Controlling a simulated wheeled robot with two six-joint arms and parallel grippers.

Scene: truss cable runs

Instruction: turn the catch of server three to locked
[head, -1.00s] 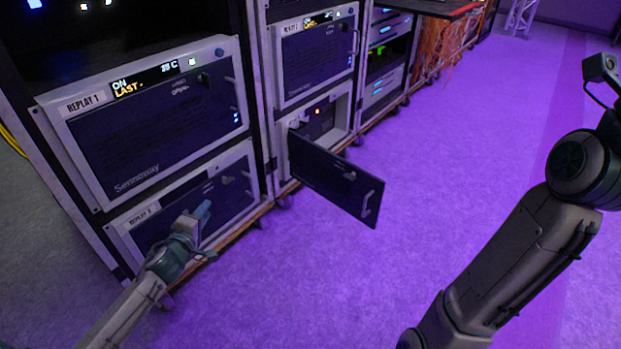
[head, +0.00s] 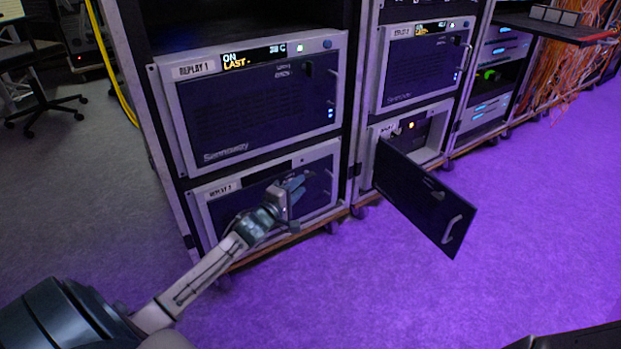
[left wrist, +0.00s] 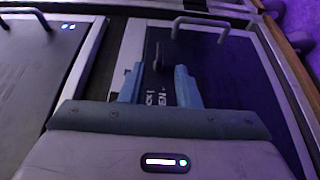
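The lower left server (head: 211,208), below the one marked Replay 1, has a closed dark front; the digit on its own label is hard to read. In the left wrist view its dark panel (left wrist: 235,85) carries a small dark catch (left wrist: 158,56) just beyond my fingertips, between their lines. White lettering beside it is partly covered and I cannot read the catch's setting. My left gripper (head: 294,185) is open and empty in front of this panel; its two blue fingers also show apart in the left wrist view (left wrist: 157,86). My right gripper is out of view.
To the right, a lower server's door (head: 425,198) hangs open, jutting into the aisle. The Replay 1 server (head: 250,110) sits directly above my gripper. A U-shaped handle (left wrist: 200,22) stands out from the panel near the catch. Purple floor (head: 400,300) in front is clear.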

